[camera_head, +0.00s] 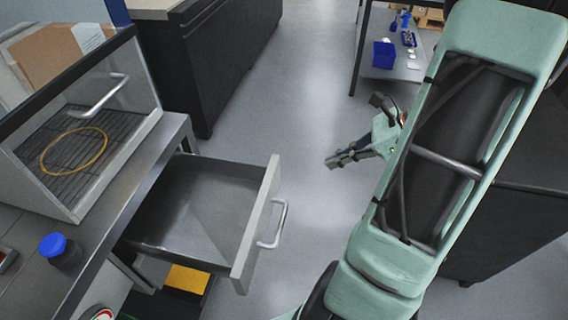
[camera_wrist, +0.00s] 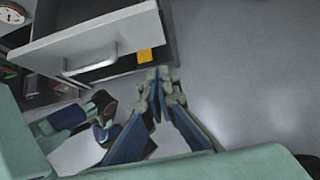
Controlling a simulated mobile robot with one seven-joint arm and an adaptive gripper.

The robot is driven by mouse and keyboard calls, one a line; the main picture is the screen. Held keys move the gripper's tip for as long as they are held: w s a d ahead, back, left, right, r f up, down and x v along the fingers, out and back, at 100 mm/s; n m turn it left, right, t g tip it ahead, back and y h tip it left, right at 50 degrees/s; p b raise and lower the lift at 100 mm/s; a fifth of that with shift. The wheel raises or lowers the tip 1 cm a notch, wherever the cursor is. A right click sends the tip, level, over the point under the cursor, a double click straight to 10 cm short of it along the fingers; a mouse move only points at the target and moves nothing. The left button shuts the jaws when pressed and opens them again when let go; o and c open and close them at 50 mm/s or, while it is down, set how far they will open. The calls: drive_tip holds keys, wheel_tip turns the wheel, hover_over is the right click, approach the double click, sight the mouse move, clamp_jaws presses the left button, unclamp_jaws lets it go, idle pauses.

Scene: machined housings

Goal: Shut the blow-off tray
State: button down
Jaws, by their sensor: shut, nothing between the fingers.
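The blow-off tray (camera_head: 195,210) is a grey drawer pulled out from under the bench at the left, and it looks empty. Its pale front panel (camera_head: 256,222) has a silver bar handle (camera_head: 277,224). In the wrist view the tray's front (camera_wrist: 90,42) and handle (camera_wrist: 90,62) show at the upper left. My gripper (camera_head: 330,163) is shut and empty in the head view, to the right of the tray front and apart from it. In the wrist view its fingertips (camera_wrist: 157,72) point toward the area right of the handle.
A glass-fronted cabinet (camera_head: 90,125) with a yellow ring inside stands on the bench above the tray. A blue-capped container (camera_head: 58,250) sits on the bench edge. A yellow item (camera_head: 187,279) lies below the tray. Open grey floor (camera_head: 270,110) lies around my gripper.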

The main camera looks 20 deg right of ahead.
sight(194, 155)
drive_tip(key=shift+w+a+r+b+x, duration=0.25)
drive_tip(key=shift+r+b+x, duration=0.1)
drive_tip(key=shift+x, duration=1.75)
drive_tip(key=shift+w+a+r+b+x, duration=0.15)
drive_tip(key=shift+a+r+b+x, duration=0.2)
drive_tip(key=shift+x, duration=1.8)
drive_tip(key=shift+w+a+r+b+x, duration=0.2)
drive_tip(key=shift+r+b+x, duration=0.15)
drive_tip(key=shift+x, duration=1.75)
drive_tip(key=shift+w+a, duration=0.1)
drive_tip(key=shift+a, duration=0.05)
drive_tip(key=w+a, duration=0.5)
drive_tip(key=a, duration=0.2)
drive_tip(key=w+a, duration=0.5)
drive_tip(key=a, duration=0.2)
drive_tip(key=w+a, duration=0.5)
drive_tip(key=a, duration=0.2)
drive_tip(key=shift+w+a, duration=0.25)
drive_tip(key=shift+w, duration=0.05)
drive_tip(key=shift+w+a+r, duration=0.1)
drive_tip(key=shift+w+a, duration=0.1)
drive_tip(key=shift+a, duration=0.1)
drive_tip(key=shift+r, duration=0.1)
